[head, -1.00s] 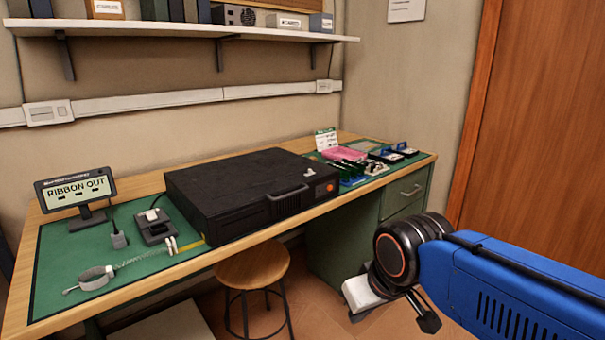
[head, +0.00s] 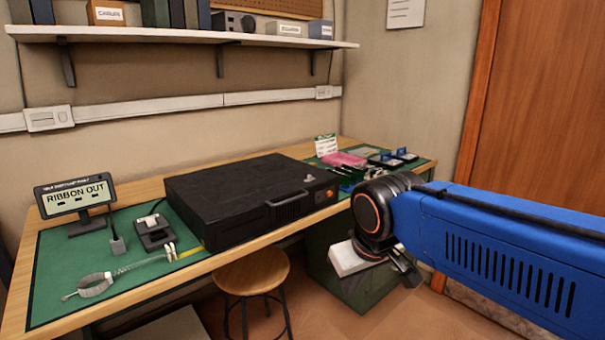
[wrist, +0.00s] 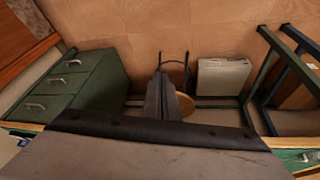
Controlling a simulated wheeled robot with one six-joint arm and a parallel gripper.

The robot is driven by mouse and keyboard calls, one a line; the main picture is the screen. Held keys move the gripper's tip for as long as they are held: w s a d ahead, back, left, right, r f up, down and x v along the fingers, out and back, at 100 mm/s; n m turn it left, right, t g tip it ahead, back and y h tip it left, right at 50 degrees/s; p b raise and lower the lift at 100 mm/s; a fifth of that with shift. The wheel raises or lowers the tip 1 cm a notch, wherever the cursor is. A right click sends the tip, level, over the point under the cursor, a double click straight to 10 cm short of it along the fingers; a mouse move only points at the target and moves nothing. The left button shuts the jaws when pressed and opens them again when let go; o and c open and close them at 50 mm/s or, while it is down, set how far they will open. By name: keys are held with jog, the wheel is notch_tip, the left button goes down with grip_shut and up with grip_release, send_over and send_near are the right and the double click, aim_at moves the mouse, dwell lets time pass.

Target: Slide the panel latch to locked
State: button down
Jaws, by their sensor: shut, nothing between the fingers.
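The black case (head: 240,200) lies flat on the bench in the head view, its handle on the front face. A small pale piece (head: 309,178) sits on it near the front right corner; it may be the panel latch, but it is too small to read its position. An orange spot shows on the front beside it. My gripper (head: 408,272) is shut and empty. It hangs in front of the bench, right of the case and apart from it. In the wrist view dark fingers seem to show at the centre, with the floor beyond.
A display (head: 75,196) reading "RIBBON OUT" stands at the bench's left. A wrist strap (head: 97,284) and a small dark device (head: 153,230) lie on the green mat. Several parts and a pink item (head: 343,159) lie right of the case. A stool (head: 252,271) stands in front.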

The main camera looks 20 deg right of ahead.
jog(key=w+a+r+h, duration=0.2)
jog(key=w+r, duration=0.8)
jog(key=w, duration=0.5)
jog(key=w+a+r+h, duration=0.2)
jog(key=w+r, duration=0.8)
jog(key=w, duration=0.5)
jog(key=shift+w+a+t+h, duration=0.3)
jog(key=shift+w+a, duration=0.05)
jog(key=shift+a, duration=0.15)
send_near(305, 180)
jog(key=f, duration=0.1)
jog(key=w+a+f, duration=0.1)
jog(key=w+f, duration=0.1)
jog(key=f, duration=0.1)
jog(key=shift+a+f, duration=0.1)
jog(key=shift+a, duration=0.1)
jog(key=d, duration=0.3)
jog(key=shift+w, duration=0.25)
jog(key=shift+d, duration=0.45)
